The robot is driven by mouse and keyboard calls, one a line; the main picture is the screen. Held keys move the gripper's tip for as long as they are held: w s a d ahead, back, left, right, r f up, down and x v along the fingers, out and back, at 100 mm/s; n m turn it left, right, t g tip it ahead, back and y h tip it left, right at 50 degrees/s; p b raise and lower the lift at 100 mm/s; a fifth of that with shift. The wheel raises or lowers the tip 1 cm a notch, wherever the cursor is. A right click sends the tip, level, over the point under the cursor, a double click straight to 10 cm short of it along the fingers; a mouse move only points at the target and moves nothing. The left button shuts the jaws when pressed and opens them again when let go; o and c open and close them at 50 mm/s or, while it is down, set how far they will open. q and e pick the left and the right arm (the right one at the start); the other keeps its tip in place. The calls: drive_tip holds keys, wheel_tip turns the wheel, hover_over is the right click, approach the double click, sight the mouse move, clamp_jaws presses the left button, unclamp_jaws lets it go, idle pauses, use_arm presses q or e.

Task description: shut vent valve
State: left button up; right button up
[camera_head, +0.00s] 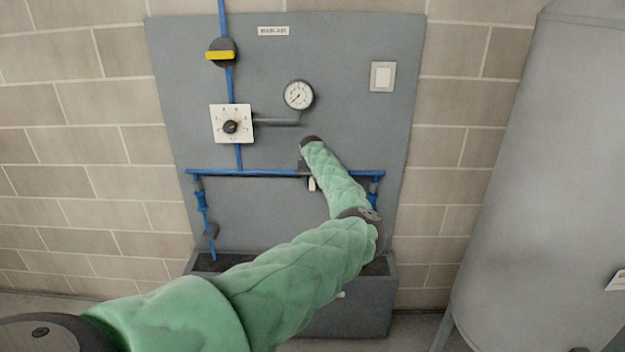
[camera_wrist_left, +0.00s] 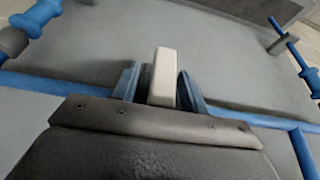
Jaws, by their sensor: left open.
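My left gripper (camera_head: 307,168) is at the middle of the blue horizontal pipe on the grey panel, largely hidden by my green-sleeved arm in the head view. In the left wrist view its two blue fingers (camera_wrist_left: 158,78) are open, one on each side of an off-white lever-like piece (camera_wrist_left: 163,72). A narrow gap shows beside the piece; I cannot tell whether either finger touches it. Its pale end (camera_head: 312,185) shows just below the pipe in the head view. No legible label tells whether this is the vent valve. My right gripper is not in view.
A yellow-handled valve (camera_head: 220,55) sits on the upper blue pipe, its handle level. A white dial plate (camera_head: 231,124), a round gauge (camera_head: 299,95) and a wall switch (camera_head: 383,77) are on the panel. A dark trough (camera_head: 345,318) stands below. A grey tank (camera_head: 540,190) stands right.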

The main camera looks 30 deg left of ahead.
use_arm(q)
drive_tip(key=shift+f, duration=0.15)
clamp_jaws()
